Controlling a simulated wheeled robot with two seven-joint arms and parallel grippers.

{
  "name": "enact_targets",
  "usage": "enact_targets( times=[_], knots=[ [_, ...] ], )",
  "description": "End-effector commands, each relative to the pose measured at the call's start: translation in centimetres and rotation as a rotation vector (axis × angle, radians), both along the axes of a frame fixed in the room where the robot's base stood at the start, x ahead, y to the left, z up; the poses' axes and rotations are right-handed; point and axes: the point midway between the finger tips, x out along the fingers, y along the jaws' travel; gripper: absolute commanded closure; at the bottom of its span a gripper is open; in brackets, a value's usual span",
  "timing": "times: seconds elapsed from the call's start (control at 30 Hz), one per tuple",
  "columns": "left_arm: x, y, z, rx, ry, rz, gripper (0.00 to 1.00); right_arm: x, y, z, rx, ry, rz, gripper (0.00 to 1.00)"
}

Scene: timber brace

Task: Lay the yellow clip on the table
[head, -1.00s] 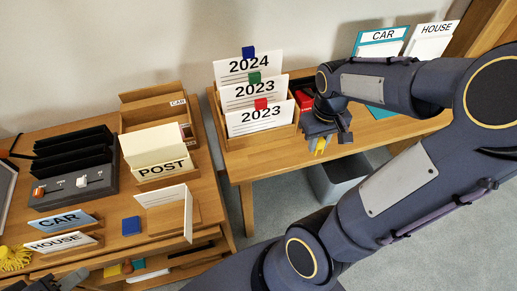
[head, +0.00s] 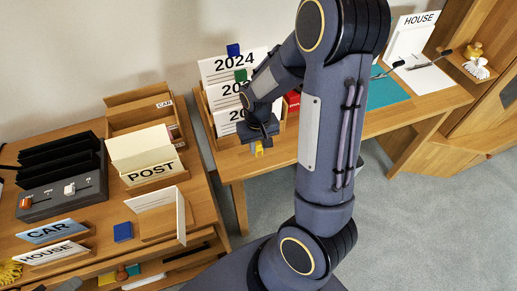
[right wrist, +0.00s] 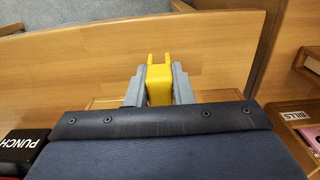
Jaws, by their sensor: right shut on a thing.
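The yellow clip (right wrist: 158,84) sits between the two grey fingers of my right gripper (head: 258,138), which is shut on it. In the head view the clip (head: 258,149) shows as a small yellow piece below the gripper, over the front part of the right-hand wooden table (head: 232,165). In the right wrist view its two prongs point away from the gripper, over bare wood near the table edge. I cannot tell whether it touches the wood. A grey piece at the bottom left edge of the head view may be my left gripper; its fingers are not clear.
Cards marked 2024 (head: 235,63) and 2023 stand in a wooden holder close behind the gripper. A black PUNCH object (right wrist: 20,150) and a BILLS box (right wrist: 293,117) flank it in the wrist view. A teal sheet (head: 388,92) lies farther right.

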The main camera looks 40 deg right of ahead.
Motion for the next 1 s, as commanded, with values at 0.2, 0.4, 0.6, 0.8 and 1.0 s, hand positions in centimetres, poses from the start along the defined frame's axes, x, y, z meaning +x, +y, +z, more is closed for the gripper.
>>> enact_targets(
  times=[0.2,0.4,0.6,0.8,1.0],
  knots=[
    [0.0,0.0,0.0,0.000,0.000,0.000,0.64,-0.2,0.0,-2.3,0.001,0.005,-0.002,1.00],
    [0.0,0.0,0.0,0.000,0.000,0.000,0.64,-0.2,-0.1,-2.3,0.001,0.003,-0.002,1.00],
    [0.0,0.0,-0.4,0.000,0.000,0.000,0.64,-0.2,-0.1,-2.7,0.001,0.003,-0.002,0.77],
    [0.0,0.0,-0.3,0.000,0.000,0.000,0.64,-0.2,-0.1,-2.7,0.001,0.003,-0.002,0.57],
    [0.0,0.0,-0.3,0.000,0.000,0.000,0.64,-0.2,-0.1,-2.6,0.001,0.003,-0.002,0.57]
  ],
)
